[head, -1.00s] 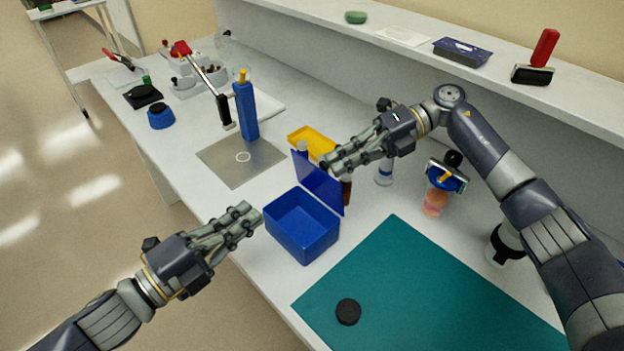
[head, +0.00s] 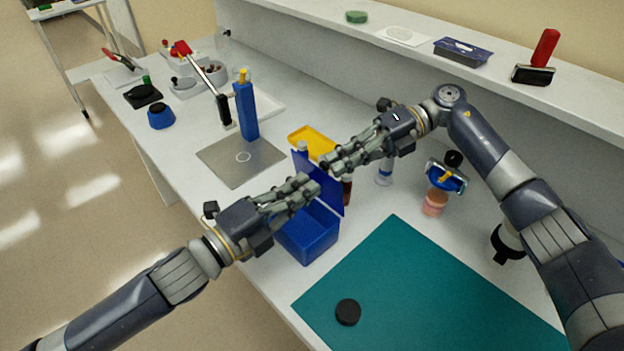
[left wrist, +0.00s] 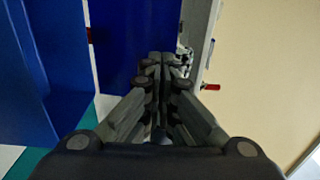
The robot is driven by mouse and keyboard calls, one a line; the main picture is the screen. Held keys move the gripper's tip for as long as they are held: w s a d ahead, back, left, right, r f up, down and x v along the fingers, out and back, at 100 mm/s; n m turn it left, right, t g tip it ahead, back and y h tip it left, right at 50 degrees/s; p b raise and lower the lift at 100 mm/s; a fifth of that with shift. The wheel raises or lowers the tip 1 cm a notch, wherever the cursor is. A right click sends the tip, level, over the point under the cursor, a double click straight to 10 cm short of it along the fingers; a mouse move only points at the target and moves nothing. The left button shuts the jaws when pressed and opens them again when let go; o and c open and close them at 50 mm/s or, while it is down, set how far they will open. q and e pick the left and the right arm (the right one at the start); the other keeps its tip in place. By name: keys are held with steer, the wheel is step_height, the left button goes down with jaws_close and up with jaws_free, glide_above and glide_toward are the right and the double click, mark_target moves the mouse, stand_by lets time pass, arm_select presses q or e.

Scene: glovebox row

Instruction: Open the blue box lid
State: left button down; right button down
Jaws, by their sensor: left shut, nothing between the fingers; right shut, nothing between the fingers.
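The blue box (head: 306,238) stands on the white bench beside the teal mat. Its lid (head: 331,193) stands upright at the back edge, so the box is open. My left gripper (head: 310,184) is shut and empty, over the box and close to the lid's inner face; I cannot tell whether it touches. In the left wrist view the fingertips (left wrist: 162,62) point toward the blue lid (left wrist: 132,40), with the box (left wrist: 35,75) at the left. My right gripper (head: 328,163) is shut and empty, by the lid's top edge. The left gripper hides part of the box's inside.
A teal mat (head: 420,295) with a black puck (head: 348,312) lies at the front right. A yellow tray (head: 311,142) and small bottles stand behind the lid. A blue upright tool (head: 246,112) stands by a metal plate (head: 225,165). The shelf is behind.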

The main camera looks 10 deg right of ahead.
mark_target(320, 176)
arm_select(q)
steer(key=x, duration=0.2)
steer(key=shift+w+d, duration=0.2)
steer(key=shift+d, duration=0.1)
steer(key=shift+w+d, duration=0.1)
arm_select(e)
steer(key=shift+a, duration=0.1)
arm_select(q)
steer(key=shift+w+d, duration=0.4)
steer(key=shift+d, duration=0.15)
arm_select(e)
steer(key=shift+s+a, duration=0.15)
steer(key=shift+s, duration=0.05)
arm_select(q)
steer(key=shift+r, duration=0.1)
arm_select(e)
steer(key=c, duration=2.3)
jaws_free()
arm_select(q)
steer(key=shift+s, duration=0.1)
arm_select(e)
steer(key=o, duration=0.8)
steer(key=shift+s, duration=0.1)
arm_select(q)
steer(key=shift+a, duration=0.1)
arm_select(e)
steer(key=shift+w+d, duration=0.2)
steer(key=shift+w, duration=0.05)
